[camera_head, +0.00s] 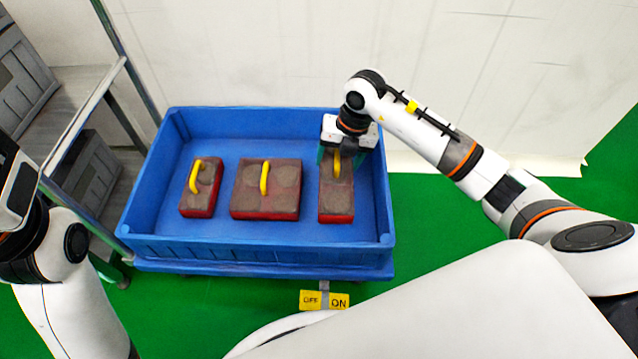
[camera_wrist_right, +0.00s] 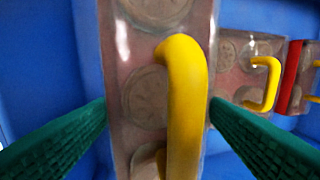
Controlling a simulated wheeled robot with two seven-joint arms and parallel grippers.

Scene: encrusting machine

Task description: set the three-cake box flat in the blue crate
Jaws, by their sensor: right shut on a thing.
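The three-cake box (camera_head: 337,200) is a long, narrow box with a clear top, red sides and a yellow handle. It is inside the blue crate (camera_head: 262,253), at the right end, and looks about level. I cannot tell whether its underside touches the crate floor. My right gripper (camera_head: 337,157) is over its far end. In the right wrist view its green fingers (camera_wrist_right: 160,112) are on both sides of the box (camera_wrist_right: 140,60), shut on it, with the handle between them. Only part of my left gripper's body shows at the left edge; its fingers are out of frame.
A four-cake box (camera_head: 280,200) sits in the middle of the crate and a smaller box (camera_head: 205,190) at its left, both with yellow handles. A gap separates the middle box from the held one. A shelf with grey crates (camera_head: 82,175) stands at left.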

